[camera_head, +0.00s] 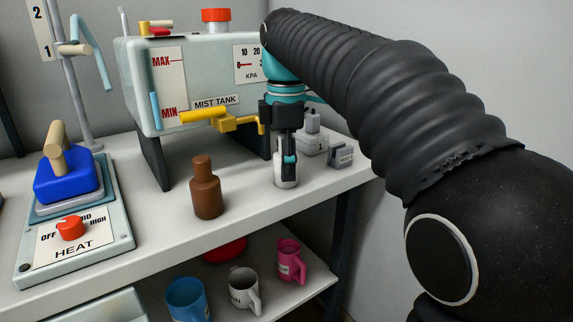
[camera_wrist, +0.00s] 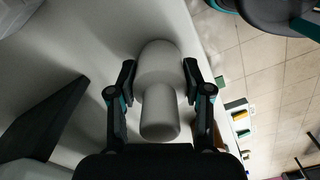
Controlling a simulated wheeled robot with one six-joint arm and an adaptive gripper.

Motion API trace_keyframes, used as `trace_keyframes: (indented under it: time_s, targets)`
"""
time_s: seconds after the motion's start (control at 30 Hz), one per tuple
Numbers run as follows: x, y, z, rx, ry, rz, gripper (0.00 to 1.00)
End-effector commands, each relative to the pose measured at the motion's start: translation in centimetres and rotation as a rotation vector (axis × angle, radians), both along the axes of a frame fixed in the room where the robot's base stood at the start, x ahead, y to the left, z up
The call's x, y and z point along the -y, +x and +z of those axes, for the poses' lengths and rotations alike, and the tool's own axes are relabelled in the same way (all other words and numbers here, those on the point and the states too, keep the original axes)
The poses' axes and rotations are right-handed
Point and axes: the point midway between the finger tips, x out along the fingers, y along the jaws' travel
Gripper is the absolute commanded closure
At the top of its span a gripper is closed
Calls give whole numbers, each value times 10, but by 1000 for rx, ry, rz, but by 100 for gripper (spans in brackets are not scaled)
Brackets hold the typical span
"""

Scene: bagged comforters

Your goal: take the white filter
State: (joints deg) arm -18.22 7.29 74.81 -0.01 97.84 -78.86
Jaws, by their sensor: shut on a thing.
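The white filter (camera_head: 281,181) is a bottle-shaped white thing with a wide body and a narrower neck. It stands upright on the white bench (camera_head: 241,203), near its right front edge. My gripper (camera_head: 287,163) comes down over it from above and is shut on it, hiding much of its upper part. In the wrist view the filter (camera_wrist: 158,113) lies between the two fingers of my gripper (camera_wrist: 159,77), one at each side of its body.
A brown bottle (camera_head: 207,190) stands left of the filter. Behind are the mist tank (camera_head: 205,75) with its yellow tap (camera_head: 237,123) and small grey weights (camera_head: 341,156). A heater (camera_head: 75,245) with a blue block is at left. Mugs (camera_head: 243,288) sit on the lower shelf.

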Motion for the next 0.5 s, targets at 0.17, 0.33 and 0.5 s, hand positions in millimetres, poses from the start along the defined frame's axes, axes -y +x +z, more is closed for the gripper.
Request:
trace_keyframes:
  time_s: [0.17,0.33,0.5]
  targets:
    - [0,0,1,0,0,0,87]
    - [0,1,11,2,0,0,87]
    - [0,1,38,3,1,0,87]
